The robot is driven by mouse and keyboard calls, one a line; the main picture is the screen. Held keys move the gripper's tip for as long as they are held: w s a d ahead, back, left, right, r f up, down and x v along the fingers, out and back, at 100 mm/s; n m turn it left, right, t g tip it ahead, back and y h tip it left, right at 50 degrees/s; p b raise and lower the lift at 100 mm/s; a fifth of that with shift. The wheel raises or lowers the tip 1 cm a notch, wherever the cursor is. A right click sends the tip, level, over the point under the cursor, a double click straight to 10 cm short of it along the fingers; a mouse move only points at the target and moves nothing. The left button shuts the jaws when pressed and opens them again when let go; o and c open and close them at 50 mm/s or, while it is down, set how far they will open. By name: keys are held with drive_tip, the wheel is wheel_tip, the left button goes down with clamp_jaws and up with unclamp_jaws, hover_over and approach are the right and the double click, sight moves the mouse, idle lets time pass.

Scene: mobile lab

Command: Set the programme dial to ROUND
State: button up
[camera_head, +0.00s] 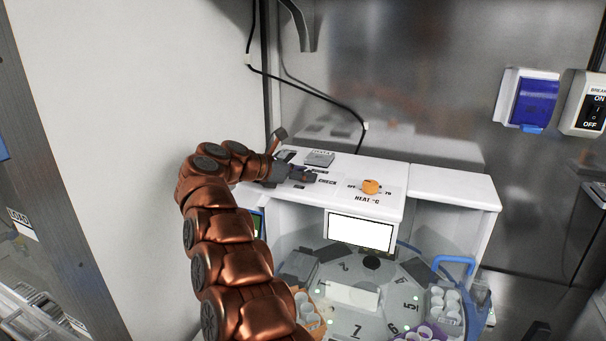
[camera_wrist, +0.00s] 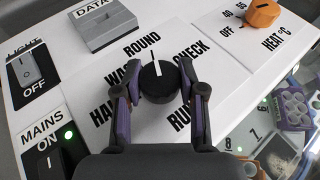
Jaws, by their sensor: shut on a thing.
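The programme dial (camera_wrist: 160,86) is a round black knob on the white panel in the wrist view. Its white pointer line points up and slightly left, just beside the end of the ROUND label (camera_wrist: 142,45). The labels WASH, HALT, CHECK and RUN stand around it, partly covered by the dial and fingers. My gripper (camera_wrist: 161,84) has one finger on each side of the dial and is shut on it. In the head view my gripper (camera_head: 296,174) is over the top of the white machine, and it hides most of the dial beside the CHECK label.
An orange HEAT knob (camera_wrist: 262,13) sits to the right. The MAINS switch (camera_wrist: 47,155) at ON and the LIGHT switch (camera_wrist: 25,70) at OFF are at left. A grey DATA block (camera_wrist: 100,24) lies behind. A numbered carousel (camera_head: 340,270) with cup racks is below the panel.

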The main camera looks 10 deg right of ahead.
drive_tip(key=o, duration=1.2)
drive_tip(key=shift+c, duration=0.2)
drive_tip(key=v, duration=1.2)
